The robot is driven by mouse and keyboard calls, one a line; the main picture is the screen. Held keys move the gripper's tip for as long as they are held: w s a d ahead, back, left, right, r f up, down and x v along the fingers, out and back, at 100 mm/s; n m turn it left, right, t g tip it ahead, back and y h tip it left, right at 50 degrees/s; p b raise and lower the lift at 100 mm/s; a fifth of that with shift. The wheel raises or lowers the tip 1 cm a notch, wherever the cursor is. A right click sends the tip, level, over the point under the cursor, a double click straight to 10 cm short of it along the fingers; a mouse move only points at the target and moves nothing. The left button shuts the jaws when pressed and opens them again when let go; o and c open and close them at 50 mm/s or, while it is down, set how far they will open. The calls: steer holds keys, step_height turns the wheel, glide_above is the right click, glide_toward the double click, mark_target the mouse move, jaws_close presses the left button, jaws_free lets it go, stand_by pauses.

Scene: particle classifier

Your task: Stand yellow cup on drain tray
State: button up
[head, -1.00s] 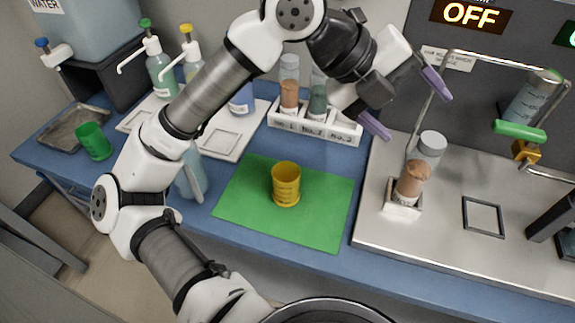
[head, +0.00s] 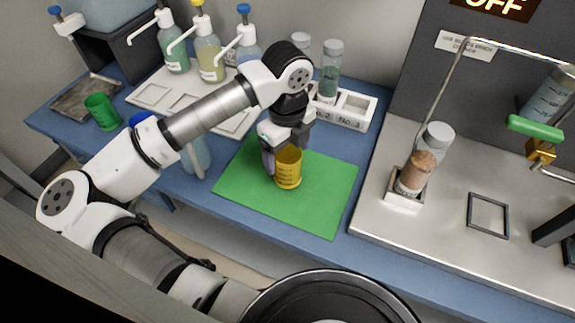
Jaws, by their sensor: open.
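The yellow cup (head: 289,172) stands upright on the green mat (head: 325,200). My gripper (head: 281,156) points down at the cup, open, with one purple finger beside the cup's left side. The other finger is not clearly visible, and I cannot tell whether either finger touches the cup. The grey metal drain tray (head: 72,104) lies at the far left of the blue table. A green cup (head: 102,112) stands at its right edge; whether it is on the tray or beside it is unclear.
Pump bottles (head: 208,55) and a white board (head: 152,92) with square outlines lie behind my arm. A white rack (head: 350,108) holds tubes behind the mat. A squeeze bottle (head: 196,155) stands left of the mat. A steel bench (head: 450,235) with apparatus is on the right.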

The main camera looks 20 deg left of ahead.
steer(key=shift+s+d+f+p, duration=0.15)
steer(key=shift+f+p, duration=0.9)
steer(key=shift+f, duration=1.65)
steer(key=shift+c, duration=0.2)
steer(key=c, duration=1.1)
steer(key=shift+r, duration=0.1)
step_height(320, 180, up, 20)
steer(key=b, duration=0.3)
